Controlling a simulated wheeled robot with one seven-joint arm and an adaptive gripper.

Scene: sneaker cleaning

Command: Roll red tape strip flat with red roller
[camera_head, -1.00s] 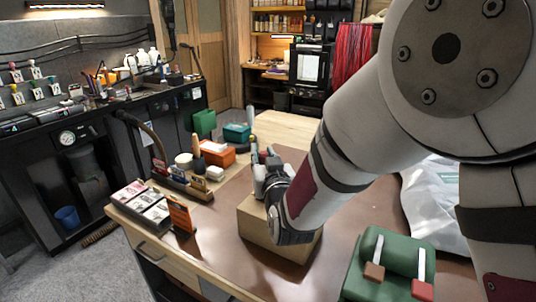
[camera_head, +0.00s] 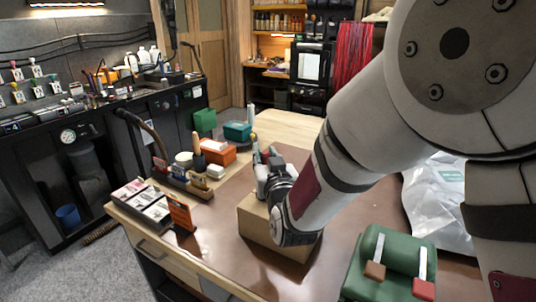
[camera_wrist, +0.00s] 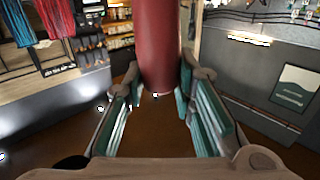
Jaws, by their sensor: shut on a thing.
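My gripper (camera_wrist: 160,100) is shut on a red cylinder (camera_wrist: 158,45), which I take for the red roller. Its green-padded fingers stand on either side of the cylinder in the wrist view. In the head view my gripper (camera_head: 270,178) is over the far-left part of a tan box (camera_head: 262,228) on the brown-topped bench. The forearm hides much of the box top. I cannot make out the red tape strip in either view.
A green stand (camera_head: 375,265) with two pale strips, ending in brown and red blocks, is at the front right. A clear bag (camera_head: 437,205) lies behind it. A tool caddy (camera_head: 185,183), an orange box (camera_head: 218,153) and a card tray (camera_head: 145,205) line the left side.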

